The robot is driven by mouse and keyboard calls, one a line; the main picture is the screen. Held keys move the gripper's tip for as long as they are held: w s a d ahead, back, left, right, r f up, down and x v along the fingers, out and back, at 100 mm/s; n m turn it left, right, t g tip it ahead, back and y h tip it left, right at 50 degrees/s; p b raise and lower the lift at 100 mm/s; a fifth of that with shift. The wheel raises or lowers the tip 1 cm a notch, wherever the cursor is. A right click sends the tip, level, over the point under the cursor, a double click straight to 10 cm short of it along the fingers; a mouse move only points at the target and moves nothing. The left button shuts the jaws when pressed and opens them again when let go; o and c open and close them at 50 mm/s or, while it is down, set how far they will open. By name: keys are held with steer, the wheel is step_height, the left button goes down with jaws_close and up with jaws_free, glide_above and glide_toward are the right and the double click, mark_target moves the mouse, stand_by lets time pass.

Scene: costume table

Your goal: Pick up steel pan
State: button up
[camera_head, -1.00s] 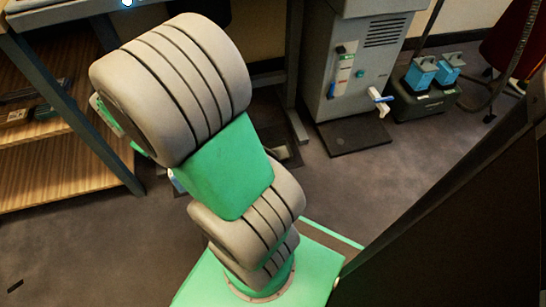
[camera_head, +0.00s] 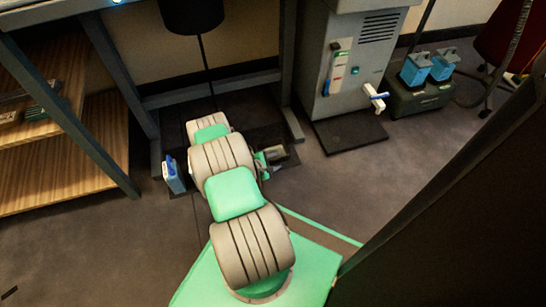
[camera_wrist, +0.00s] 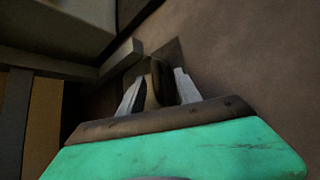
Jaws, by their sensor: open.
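My gripper (camera_wrist: 160,76) is open in the wrist view, with its two pale fingers apart and pointing toward the floor. A dark, rounded, upright shape (camera_wrist: 163,86) shows between the fingers, with a tan part beside it. I cannot tell whether it touches them. It may be the handle of the steel pan. In the head view, a small greyish object (camera_head: 278,153) lies on the floor right of my forearm, and it may be the pan. My arm hides much of that area and most of the gripper.
A table frame with a low crossbar (camera_head: 212,88) stands behind the arm. A wooden shelf (camera_head: 60,165) is at left. A blue-and-white item (camera_head: 173,174) stands on the floor. A grey machine (camera_head: 355,65) and a dark box with blue bottles (camera_head: 422,97) stand at right.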

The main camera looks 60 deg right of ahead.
steer(key=b+x, duration=0.2)
steer(key=x, duration=0.3)
steer(key=shift+d, duration=0.1)
steer(key=shift+r, duration=0.1)
steer(key=shift+c, duration=0.6)
jaws_close()
steer(key=shift+w, duration=0.1)
stand_by(0.4)
